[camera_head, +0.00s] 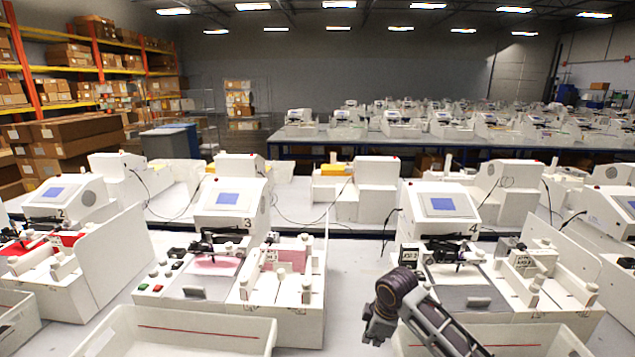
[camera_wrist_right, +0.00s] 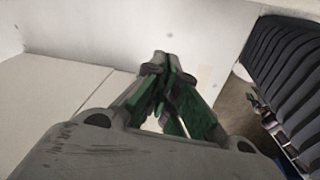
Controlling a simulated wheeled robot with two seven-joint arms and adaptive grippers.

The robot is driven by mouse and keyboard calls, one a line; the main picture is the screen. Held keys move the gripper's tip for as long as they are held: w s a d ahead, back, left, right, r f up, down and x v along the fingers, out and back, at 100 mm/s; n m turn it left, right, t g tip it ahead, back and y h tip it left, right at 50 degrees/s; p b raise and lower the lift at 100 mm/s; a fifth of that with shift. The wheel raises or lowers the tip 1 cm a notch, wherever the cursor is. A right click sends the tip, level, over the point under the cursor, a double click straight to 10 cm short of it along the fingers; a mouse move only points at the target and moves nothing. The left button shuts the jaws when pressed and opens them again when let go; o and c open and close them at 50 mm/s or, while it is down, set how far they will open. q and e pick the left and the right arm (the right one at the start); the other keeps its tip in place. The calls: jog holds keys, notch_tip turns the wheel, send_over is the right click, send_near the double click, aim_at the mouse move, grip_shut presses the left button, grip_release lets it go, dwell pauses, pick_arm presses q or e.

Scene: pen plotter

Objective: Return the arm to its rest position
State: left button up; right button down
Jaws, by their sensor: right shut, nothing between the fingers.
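My right arm comes in from the bottom right of the head view. My right gripper (camera_head: 378,330) is low over the table front, between the machine numbered 3 (camera_head: 229,197) and the machine numbered 4 (camera_head: 450,205). In the right wrist view the gripper's green-padded fingers (camera_wrist_right: 168,62) meet at their tips. They are shut and hold nothing. A pale flat surface and a light wall lie beyond the fingertips. My left gripper shows in neither view.
A white tray (camera_head: 180,335) stands in front of machine 3. Another tray (camera_head: 545,338) is in front of machine 4, partly behind my arm. An upright white panel (camera_head: 121,262) stands left of machine 3. The white table (camera_head: 345,290) is bare between the two machines.

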jog(key=s+f+m+t+y, duration=0.1)
jog(key=s+f+m, duration=0.25)
jog(key=s, duration=0.45)
jog(key=s+f+m, duration=0.2)
jog(key=s+m, duration=0.3)
jog(key=s, duration=0.4)
jog(key=s+d+m+h, duration=0.2)
jog(key=s+d+m, duration=0.3)
jog(key=s+d, duration=0.3)
jog(key=s+f+b, duration=0.1)
jog(key=s+f, duration=0.2)
jog(key=f, duration=2.9)
jog(key=s+d+f+g, duration=0.2)
jog(key=s+d+f, duration=0.1)
jog(key=s+f, duration=1.9)
jog(key=shift+s+d+n+b, duration=0.15)
jog(key=shift+s+n+b, duration=0.2)
jog(key=shift+s+b, duration=0.1)
